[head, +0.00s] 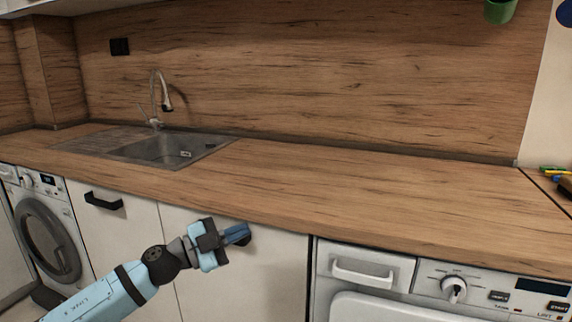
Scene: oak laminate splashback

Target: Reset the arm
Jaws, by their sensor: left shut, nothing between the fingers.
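My left gripper (240,236) is in the head view at lower centre-left, at the end of my light blue arm that comes in from the lower left. Its fingers are together and point right, with nothing held. It is in front of a white cabinet door, below the front edge of the countertop (330,195). My right gripper is not in view.
A steel sink (215,142) with a tap (157,100) sits in the counter. A washing machine (45,230) stands at left, and a white appliance (375,275) with a dial at lower right. The counter's middle is bare. A green cup (499,11) hangs at upper right.

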